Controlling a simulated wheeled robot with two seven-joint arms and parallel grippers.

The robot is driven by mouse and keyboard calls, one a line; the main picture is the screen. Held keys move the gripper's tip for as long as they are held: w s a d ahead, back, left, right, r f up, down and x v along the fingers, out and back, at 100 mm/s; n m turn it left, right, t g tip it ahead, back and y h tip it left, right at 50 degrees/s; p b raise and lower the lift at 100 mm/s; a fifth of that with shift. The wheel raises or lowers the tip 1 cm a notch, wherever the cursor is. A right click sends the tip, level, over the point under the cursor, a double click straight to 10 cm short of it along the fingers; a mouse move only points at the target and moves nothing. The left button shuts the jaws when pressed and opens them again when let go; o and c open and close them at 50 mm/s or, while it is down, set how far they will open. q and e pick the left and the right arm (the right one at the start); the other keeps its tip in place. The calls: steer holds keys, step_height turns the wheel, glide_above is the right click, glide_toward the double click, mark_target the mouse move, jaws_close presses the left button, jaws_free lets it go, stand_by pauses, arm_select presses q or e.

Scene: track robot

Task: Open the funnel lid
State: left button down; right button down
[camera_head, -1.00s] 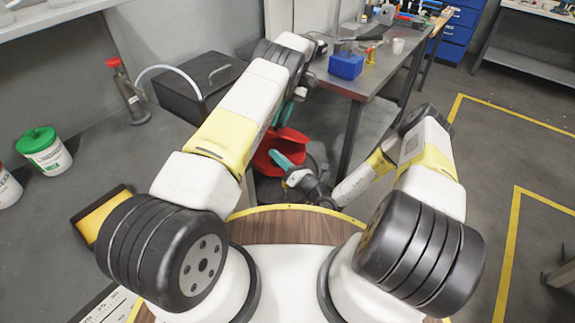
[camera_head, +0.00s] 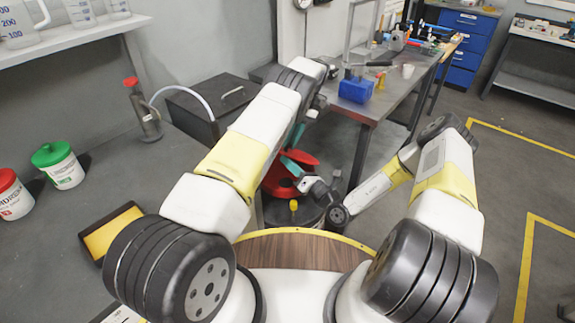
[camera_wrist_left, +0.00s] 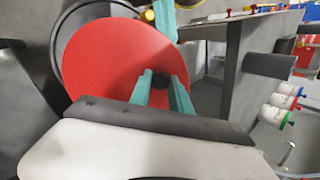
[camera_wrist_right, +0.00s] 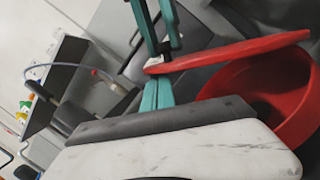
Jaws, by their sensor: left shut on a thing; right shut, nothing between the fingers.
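The red lid (camera_wrist_left: 95,65) fills much of the left wrist view, with a dark knob (camera_wrist_left: 161,80) on it. My left gripper (camera_wrist_left: 161,92) is shut on this knob. In the right wrist view the lid (camera_wrist_right: 235,52) is raised at a slant over the red funnel (camera_wrist_right: 295,115), with a gap between them. My right gripper (camera_wrist_right: 157,92) is shut and empty near the lid's edge, close under it. In the head view the funnel (camera_head: 278,184) is partly hidden behind my left arm; my left gripper (camera_head: 297,134) is above my right gripper (camera_head: 291,166).
A workbench (camera_head: 392,91) with a blue box (camera_head: 356,89) stands right of the funnel. A black case (camera_head: 205,109) is to the left. A dark drum (camera_head: 310,211) with a yellow part is below the funnel. Open floor lies at right.

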arm_select(q)
steer(key=c, duration=1.2)
jaws_free()
steer(key=shift+s+a+f, duration=0.15)
steer(key=shift+s+f, duration=0.05)
steer(key=shift+f, duration=0.1)
steer(key=shift+c, duration=0.2)
arm_select(e)
steer(key=shift+w+d+r, duration=0.2)
steer(key=shift+w+r, duration=0.05)
steer(key=shift+r, duration=0.05)
arm_select(q)
steer(key=shift+r, duration=0.2)
